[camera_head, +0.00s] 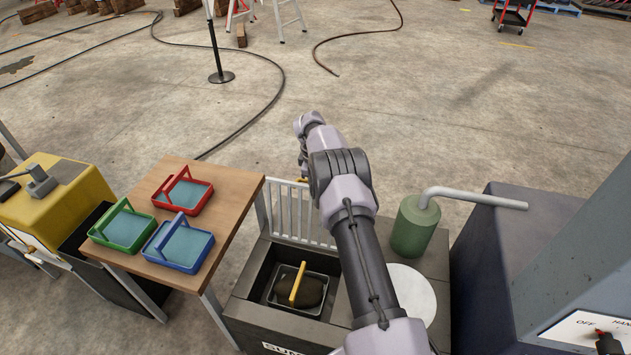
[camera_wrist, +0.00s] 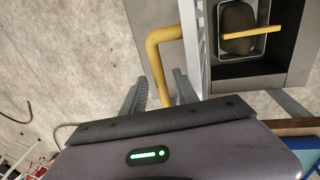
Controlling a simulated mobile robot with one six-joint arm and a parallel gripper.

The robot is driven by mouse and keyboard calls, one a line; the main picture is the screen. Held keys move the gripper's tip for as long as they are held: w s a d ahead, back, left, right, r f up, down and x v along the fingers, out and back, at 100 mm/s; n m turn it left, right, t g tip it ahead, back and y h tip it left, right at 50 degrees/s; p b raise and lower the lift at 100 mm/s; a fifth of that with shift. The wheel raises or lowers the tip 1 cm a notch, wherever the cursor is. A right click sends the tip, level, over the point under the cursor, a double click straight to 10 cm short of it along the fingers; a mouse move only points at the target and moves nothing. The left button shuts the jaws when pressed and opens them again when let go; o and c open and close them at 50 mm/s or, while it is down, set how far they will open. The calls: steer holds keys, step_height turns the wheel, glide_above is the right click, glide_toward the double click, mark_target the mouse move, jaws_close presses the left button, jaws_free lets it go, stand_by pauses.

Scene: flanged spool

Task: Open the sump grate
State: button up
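The sump grate (camera_head: 300,212), a pale barred panel, stands upright at the back edge of the sump's opening in the head view. In the wrist view the grate (camera_wrist: 203,45) shows nearly edge-on, with a bent yellow handle (camera_wrist: 160,50) on its side. My gripper (camera_wrist: 159,78) is open, its two fingers on either side of the handle, with small gaps visible. In the head view my arm hides most of the gripper and part of the grate. The dark sump box (camera_head: 252,285) is uncovered, with a grey basket (camera_head: 318,309) inside.
The basket holds a dark brown lump (camera_head: 313,291) under a yellow bar (camera_head: 297,284). A green cylinder with a grey pipe (camera_head: 415,228) and a white disc (camera_head: 412,292) are at right. A wooden table (camera_head: 232,200) with red, green and blue trays stands left. A grey-blue cabinet (camera_head: 510,255) stands far right.

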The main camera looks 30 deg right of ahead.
step_height(320, 180, up, 17)
steer(key=s+a+p, duration=0.2)
steer(key=p, duration=0.3)
steer(key=shift+s+a, duration=0.2)
steer(key=shift+s, duration=0.05)
steer(key=s+a+r+m+t+y+b, duration=0.1)
steer(key=s+a+r+m, duration=0.2)
steer(key=s+a+r, duration=0.6)
steer(key=s+a+r+m+t+b, duration=0.1)
steer(key=s+a+r+m+b, duration=0.15)
steer(key=s+a+r, duration=0.6)
steer(key=s+a+f+m+t+y, duration=0.1)
steer(key=s+a+m, duration=0.3)
steer(key=s, duration=0.6)
steer(key=s+a+f+m+t+y+b, duration=0.1)
steer(key=s+a+m, duration=0.3)
steer(key=s, duration=0.7)
steer(key=shift+s+a+y, duration=0.3)
steer(key=shift+a+f, duration=0.1)
